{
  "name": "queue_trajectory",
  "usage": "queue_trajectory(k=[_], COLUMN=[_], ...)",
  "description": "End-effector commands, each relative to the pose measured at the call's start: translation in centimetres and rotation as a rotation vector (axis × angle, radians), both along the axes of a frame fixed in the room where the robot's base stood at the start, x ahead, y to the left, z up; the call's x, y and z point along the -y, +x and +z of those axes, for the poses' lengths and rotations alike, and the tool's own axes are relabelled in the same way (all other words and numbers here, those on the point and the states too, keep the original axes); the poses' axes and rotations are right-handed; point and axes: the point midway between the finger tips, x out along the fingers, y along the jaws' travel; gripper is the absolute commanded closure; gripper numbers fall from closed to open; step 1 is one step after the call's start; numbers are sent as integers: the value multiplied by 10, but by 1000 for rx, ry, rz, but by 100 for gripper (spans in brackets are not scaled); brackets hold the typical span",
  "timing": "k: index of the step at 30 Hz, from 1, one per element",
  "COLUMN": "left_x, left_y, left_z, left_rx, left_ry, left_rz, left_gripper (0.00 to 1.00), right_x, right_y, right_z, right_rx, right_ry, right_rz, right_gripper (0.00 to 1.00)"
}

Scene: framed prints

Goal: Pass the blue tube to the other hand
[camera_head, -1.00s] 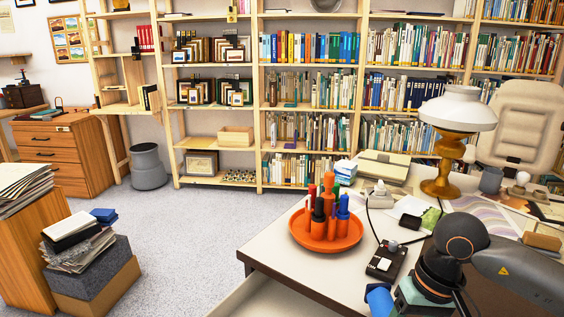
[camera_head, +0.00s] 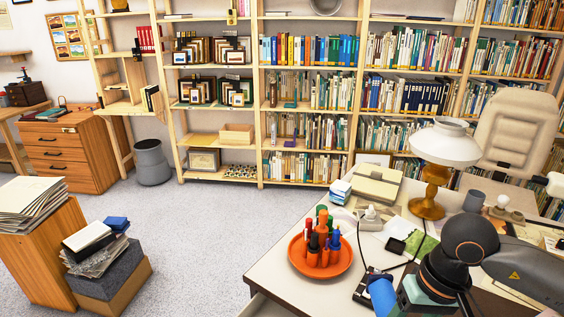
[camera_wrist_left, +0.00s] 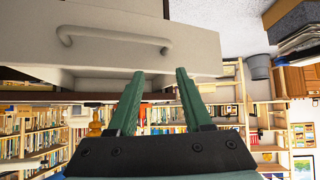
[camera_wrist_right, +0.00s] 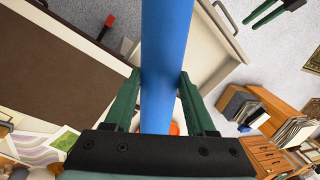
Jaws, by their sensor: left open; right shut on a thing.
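The blue tube (camera_wrist_right: 167,60) runs lengthwise between the fingers of my right gripper (camera_wrist_right: 160,100), which is shut on it in the right wrist view. In the head view the blue tube (camera_head: 381,295) shows in part at the lower edge, beside my right arm. My left gripper (camera_wrist_left: 158,85) is open and empty in the left wrist view, below a light drawer front with a handle. Dark green fingers of my left gripper (camera_wrist_right: 268,12) also show at the top right of the right wrist view, apart from the tube. The left gripper is outside the head view.
The desk (camera_head: 275,265) carries an orange tray (camera_head: 297,262) of markers, a lamp (camera_head: 432,170) and papers. An open drawer (camera_wrist_right: 215,55) juts out near the tube in the right wrist view. Floor (camera_head: 215,225) is clear left of the desk.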

Motion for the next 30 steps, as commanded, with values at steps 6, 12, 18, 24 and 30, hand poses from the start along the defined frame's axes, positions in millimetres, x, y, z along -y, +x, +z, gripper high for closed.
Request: queue_trajectory(k=[6, 12, 18, 24, 30], left_x=[-1, -1, -1, -1, -1], left_y=[-10, -11, -10, -10, -10], left_z=[-1, -2, -2, -1, -1], left_rx=[-48, -49, -48, -47, -45], left_ry=[-1, -1, -1, -1, 0], left_rz=[7, 7, 7, 7, 6], left_gripper=[50, 50, 50, 50, 50], right_x=[0, -3, -29, -72, -117], right_y=[-2, -1, 3, 9, 16], right_z=[12, 11, 16, 24, 33], right_rx=[1, 1, 3, 3, 3], right_ry=[0, 2, 4, 4, 2], right_rz=[-1, 7, 77, 198, 325], right_gripper=[100, 100, 100, 100, 100])
